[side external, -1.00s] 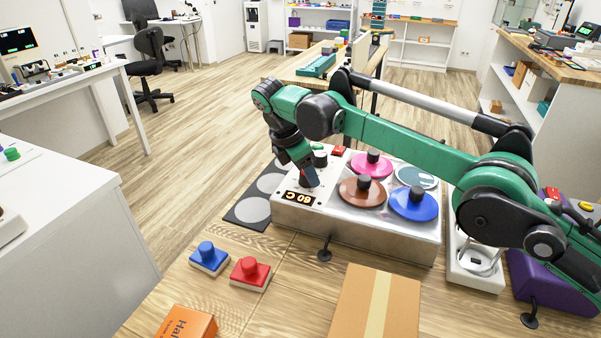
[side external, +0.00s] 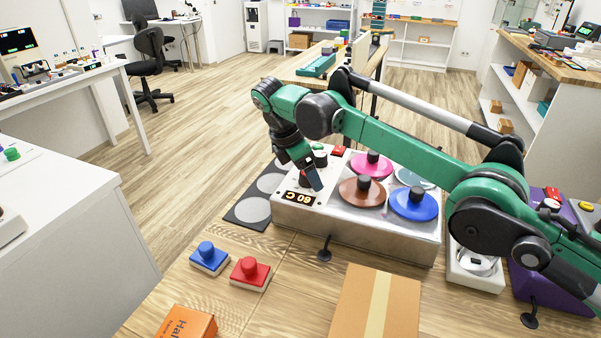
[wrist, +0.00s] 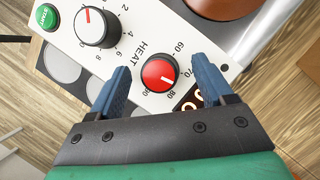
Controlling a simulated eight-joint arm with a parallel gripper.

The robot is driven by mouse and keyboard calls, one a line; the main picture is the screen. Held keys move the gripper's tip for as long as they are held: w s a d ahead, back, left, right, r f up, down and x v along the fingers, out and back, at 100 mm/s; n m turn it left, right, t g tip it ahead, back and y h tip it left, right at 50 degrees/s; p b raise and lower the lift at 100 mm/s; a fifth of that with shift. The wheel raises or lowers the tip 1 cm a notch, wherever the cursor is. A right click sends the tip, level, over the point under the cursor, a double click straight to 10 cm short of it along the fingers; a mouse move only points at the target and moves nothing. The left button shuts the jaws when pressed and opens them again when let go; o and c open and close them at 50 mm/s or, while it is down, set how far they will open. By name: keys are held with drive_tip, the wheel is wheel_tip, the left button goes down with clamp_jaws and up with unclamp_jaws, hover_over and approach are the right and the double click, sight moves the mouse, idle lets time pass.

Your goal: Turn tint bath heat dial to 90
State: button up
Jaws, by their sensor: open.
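The tint bath (side external: 340,227) is a pale metal box on the wooden bench. Its red heat dial (wrist: 160,73) sits beside the word HEAT, with numbers around it. The dial's white mark points to the lower right in the wrist view; I cannot tell the exact number it meets. The lit display (side external: 298,198) seems to read 60 C. My gripper (wrist: 160,64) is open, one blue finger on each side of the dial, with visible gaps in the wrist view. In the side view, my gripper (side external: 313,179) is at the panel and partly hides the dial.
A black knob (wrist: 97,27) and a green START button (wrist: 47,17) share the panel. Pink (side external: 373,165), brown (side external: 350,194) and blue (side external: 411,207) knobbed lids lie right of it. Blue (side external: 209,258) and red (side external: 249,273) knobbed blocks and a cardboard box (side external: 350,305) stand in front.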

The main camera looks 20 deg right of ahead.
drive_tip(key=n, duration=0.2)
drive_tip(key=n+t, duration=0.1)
drive_tip(key=n, duration=0.1)
drive_tip(key=shift+s+t, duration=0.1)
drive_tip(key=shift+t, duration=0.2)
drive_tip(key=n+t+y, duration=0.1)
drive_tip(key=n, duration=0.2)
drive_tip(key=shift+n, duration=0.3)
drive_tip(key=v, duration=0.5)
drive_tip(key=shift+r, duration=0.15)
drive_tip(key=s+d+m+t+y, duration=0.1)
drive_tip(key=s+d+m, duration=0.3)
drive_tip(key=s+m, duration=0.2)
drive_tip(key=s+d+r+m+t+y, duration=0.1)
drive_tip(key=s+d+m, duration=0.4)
drive_tip(key=m, duration=0.5)
drive_tip(key=s+d+r+m+t+y, duration=0.1)
drive_tip(key=s+d+m, duration=0.4)
drive_tip(key=s+m, duration=0.2)
drive_tip(key=shift+s+m+t+y, duration=0.15)
drive_tip(key=shift+m+t+y, duration=0.2)
drive_tip(key=shift+m, duration=0.35)
drive_tip(key=shift+s+d+f+m+t, duration=0.15)
drive_tip(key=shift+s+f+m+t, duration=0.1)
drive_tip(key=shift+s+f+m, duration=0.3)
drive_tip(key=shift+w+r, duration=0.15)
drive_tip(key=shift+w, duration=0.05)
